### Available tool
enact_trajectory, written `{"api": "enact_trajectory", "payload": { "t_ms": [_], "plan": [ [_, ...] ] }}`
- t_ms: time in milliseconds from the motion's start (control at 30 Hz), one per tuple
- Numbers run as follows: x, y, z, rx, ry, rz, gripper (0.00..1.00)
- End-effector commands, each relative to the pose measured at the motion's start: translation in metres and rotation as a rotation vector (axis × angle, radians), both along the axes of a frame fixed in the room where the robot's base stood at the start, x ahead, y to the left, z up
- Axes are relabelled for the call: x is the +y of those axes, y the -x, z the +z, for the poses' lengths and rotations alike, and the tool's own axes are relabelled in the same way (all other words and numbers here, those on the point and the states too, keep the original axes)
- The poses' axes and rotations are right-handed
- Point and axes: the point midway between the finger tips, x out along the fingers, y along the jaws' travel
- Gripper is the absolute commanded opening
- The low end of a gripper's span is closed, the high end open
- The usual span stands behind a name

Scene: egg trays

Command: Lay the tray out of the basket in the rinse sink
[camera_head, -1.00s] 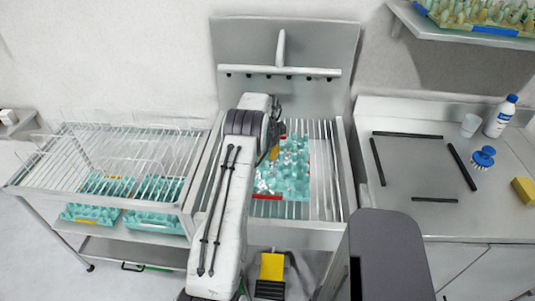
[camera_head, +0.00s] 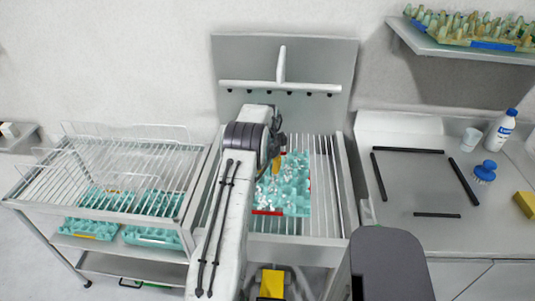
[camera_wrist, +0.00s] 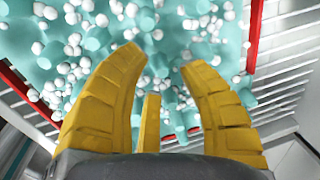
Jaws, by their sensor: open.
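A teal egg tray (camera_head: 296,198) with red edge strips and many small white bits on it lies on the bars of the rinse sink (camera_head: 326,195). The wrist view shows the tray (camera_wrist: 262,85) close up, with a red strip along its right side. My gripper (camera_wrist: 165,65) has its yellow fingers spread wide over the tray, with nothing held between them. In the head view my arm hides the tray's left part and most of my gripper. I cannot tell whether the fingertips touch the tray. The wire basket (camera_head: 120,165) on the left stand looks empty.
More teal trays (camera_head: 150,236) lie on a shelf below the basket. A counter on the right holds dark strips (camera_head: 463,180), a cup (camera_head: 470,138), a bottle (camera_head: 501,130), a blue brush (camera_head: 485,171) and a yellow sponge (camera_head: 525,204). A wall shelf (camera_head: 480,55) hangs above it.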

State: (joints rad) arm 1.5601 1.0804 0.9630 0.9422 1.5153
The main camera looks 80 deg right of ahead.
Motion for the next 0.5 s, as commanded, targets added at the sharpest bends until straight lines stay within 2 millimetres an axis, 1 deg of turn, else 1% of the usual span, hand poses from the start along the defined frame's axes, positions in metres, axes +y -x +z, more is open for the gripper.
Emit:
{"api": "enact_trajectory", "payload": {
  "t_ms": [300,333,500],
  "plan": [
    [0.009,0.0,0.057,0.0,0.005,0.0,0.36],
    [0.009,0.0,0.056,0.0,0.004,0.0,0.36],
    [0.011,0.001,0.073,0.0,0.004,0.0,0.36]
  ]
}}
